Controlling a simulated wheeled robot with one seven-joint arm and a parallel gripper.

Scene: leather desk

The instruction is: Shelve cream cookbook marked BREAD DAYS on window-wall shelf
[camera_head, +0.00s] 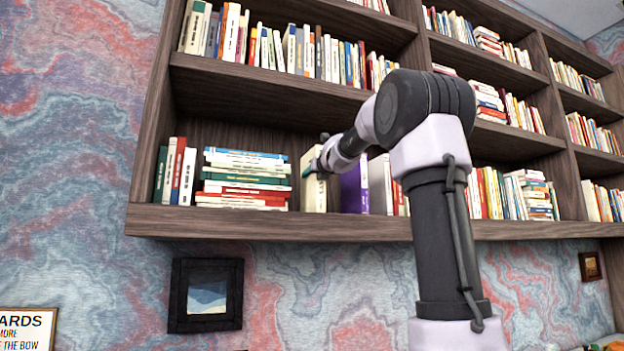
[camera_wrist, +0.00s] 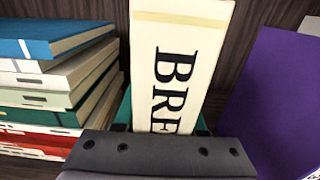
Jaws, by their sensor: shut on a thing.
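The cream cookbook (camera_head: 312,190) stands upright on the lowest shelf board in view, between a stack of lying books and a purple book. In the wrist view the cream cookbook (camera_wrist: 182,60) shows its spine with the black letters "BRE"; the rest of the lettering is hidden by my gripper. My gripper (camera_head: 316,168) is shut on the cookbook, and its dark body fills the bottom of the wrist view. Teal finger parts (camera_wrist: 122,112) show on both sides of the spine. The wooden shelf (camera_head: 270,222) spans the wall. Whether the book's bottom touches the board cannot be told.
The stack of lying books (camera_head: 243,178) is close on the left, the purple book (camera_head: 354,188) on the right; it leans in the wrist view (camera_wrist: 272,100). Several upright books (camera_head: 175,172) stand farther left. My arm hides part of the shelf's right side. A framed picture (camera_head: 206,296) hangs below.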

